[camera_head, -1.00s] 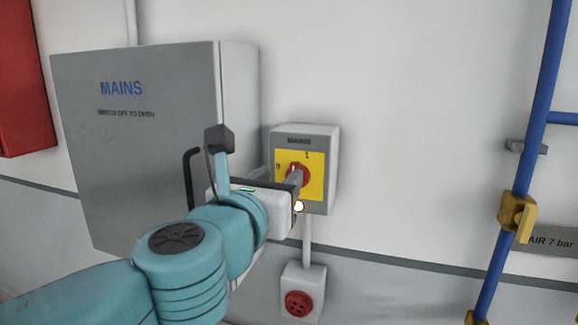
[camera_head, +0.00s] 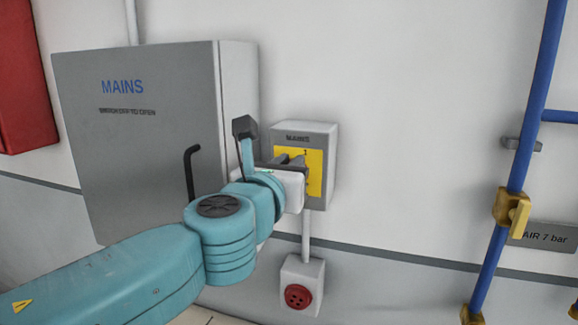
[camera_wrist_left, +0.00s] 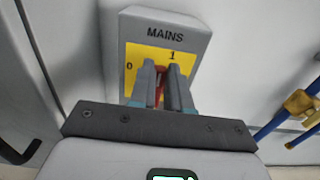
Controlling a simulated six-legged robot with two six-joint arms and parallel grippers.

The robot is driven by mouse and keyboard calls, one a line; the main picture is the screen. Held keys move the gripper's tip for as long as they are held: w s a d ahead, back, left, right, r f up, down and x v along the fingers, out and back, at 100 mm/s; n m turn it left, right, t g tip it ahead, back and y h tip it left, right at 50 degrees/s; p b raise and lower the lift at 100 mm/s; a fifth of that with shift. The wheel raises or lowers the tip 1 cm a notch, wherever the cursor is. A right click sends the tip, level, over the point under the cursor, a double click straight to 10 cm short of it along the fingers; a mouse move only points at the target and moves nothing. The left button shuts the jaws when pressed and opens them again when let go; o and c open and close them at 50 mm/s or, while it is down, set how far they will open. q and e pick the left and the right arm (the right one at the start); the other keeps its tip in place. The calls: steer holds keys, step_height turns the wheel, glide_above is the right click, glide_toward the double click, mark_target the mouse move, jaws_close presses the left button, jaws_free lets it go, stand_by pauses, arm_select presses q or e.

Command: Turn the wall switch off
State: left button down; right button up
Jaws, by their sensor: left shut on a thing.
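The wall switch is a grey box (camera_head: 319,190) labelled MAINS with a yellow plate (camera_head: 316,170). In the left wrist view its plate (camera_wrist_left: 134,58) shows 0 at the left and 1 at the top. The red knob (camera_wrist_left: 160,88) shows as a thin strip between my fingers, roughly upright, towards the 1. My left gripper (camera_wrist_left: 161,68) is shut on this knob, one finger on each side. In the head view my left gripper (camera_head: 291,160) is in front of the plate and hides the knob. My right gripper is not in view.
A large grey MAINS cabinet (camera_head: 150,170) with a black handle (camera_head: 190,172) stands left of the switch. Below the switch is a box with a red socket (camera_head: 298,297). A blue pipe (camera_head: 505,230) with a yellow valve (camera_head: 514,211) runs at the right. The wall between is bare.

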arm_select(q)
steer(key=shift+w+a+f+n+b, duration=0.15)
steer(key=shift+a+f+n+b, duration=0.3)
steer(key=shift+n+b, duration=1.85)
steer(key=shift+w+a+f+n+b, duration=0.15)
steer(key=shift+a+f+n+b, duration=0.55)
steer(key=shift+n, duration=3)
steer(key=shift+w+a+f+n+b, duration=0.1)
steer(key=shift+w+f+n+b, duration=0.1)
steer(key=shift+n+b, duration=2.25)
steer(key=shift+s+n+p, duration=0.1)
steer(key=shift+n+p, duration=0.45)
steer(key=shift+n, duration=0.1)
steer(key=c, duration=1.1)
jaws_free()
